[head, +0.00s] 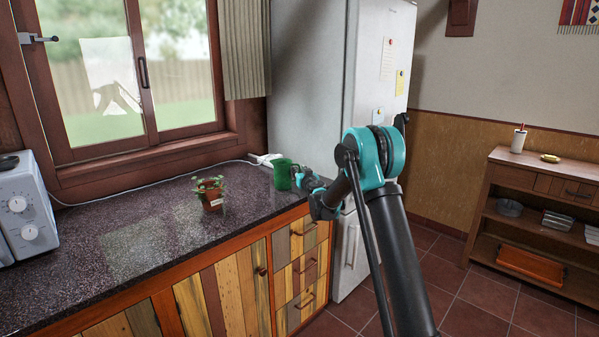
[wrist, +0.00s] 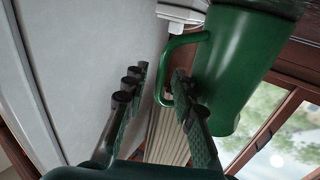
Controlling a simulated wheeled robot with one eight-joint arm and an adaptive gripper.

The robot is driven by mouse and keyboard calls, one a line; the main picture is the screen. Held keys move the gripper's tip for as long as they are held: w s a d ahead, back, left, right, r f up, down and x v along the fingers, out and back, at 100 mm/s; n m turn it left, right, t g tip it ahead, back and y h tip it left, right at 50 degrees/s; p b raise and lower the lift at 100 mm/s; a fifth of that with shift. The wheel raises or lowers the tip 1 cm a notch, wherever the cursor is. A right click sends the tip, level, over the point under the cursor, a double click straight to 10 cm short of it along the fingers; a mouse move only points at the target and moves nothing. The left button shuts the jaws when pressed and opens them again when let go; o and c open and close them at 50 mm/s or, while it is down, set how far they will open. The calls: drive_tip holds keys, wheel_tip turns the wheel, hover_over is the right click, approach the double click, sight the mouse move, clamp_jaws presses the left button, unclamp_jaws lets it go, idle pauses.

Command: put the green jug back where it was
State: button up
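The green jug (head: 282,174) is at the back right corner of the counter, beside the fridge, and appears to stand on the countertop. In the wrist view the jug (wrist: 238,72) fills the upper right, with its handle (wrist: 168,62) facing my gripper. My gripper (head: 299,179) is at the jug's right side in the head view. In the wrist view my gripper (wrist: 160,88) is open: one finger is left of the handle, apart from it, and the other is at the handle's opening, close to the jug's body. Whether that finger touches the jug, I cannot tell.
The dark speckled counter (head: 130,245) has a potted plant (head: 210,195) left of the jug and a microwave (head: 22,210) at far left. A white socket (head: 265,159) with a cable lies behind the jug. The fridge (head: 310,90) stands close on the right.

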drive_tip(key=v, duration=1.2)
drive_tip(key=s+d+r+m+h, duration=0.2)
drive_tip(key=s+d+h, duration=0.1)
drive_tip(key=d, duration=0.4)
drive_tip(key=s+d+r+m+h, duration=0.2)
drive_tip(key=s+d+h, duration=0.2)
drive_tip(key=d, duration=0.4)
drive_tip(key=s+d+f+m+g+h, duration=0.2)
drive_tip(key=s+d+g+h, duration=0.1)
drive_tip(key=s+d, duration=0.6)
drive_tip(key=s+f+n+g+y, duration=0.1)
drive_tip(key=s+f+g, duration=0.2)
drive_tip(key=s, duration=0.8)
drive_tip(key=s+f+g+y, duration=0.1)
drive_tip(key=s+f+g, duration=0.2)
drive_tip(key=s+f, duration=0.5)
drive_tip(key=s+f+n+g+y, duration=0.1)
drive_tip(key=s+f, duration=0.5)
drive_tip(key=s, duration=0.9)
drive_tip(key=g+y, duration=0.1)
drive_tip(key=g, duration=0.1)
drive_tip(key=shift+s+a+f+n+g, duration=0.25)
drive_tip(key=shift+a+n+g, duration=0.05)
drive_tip(key=shift+a+g, duration=0.1)
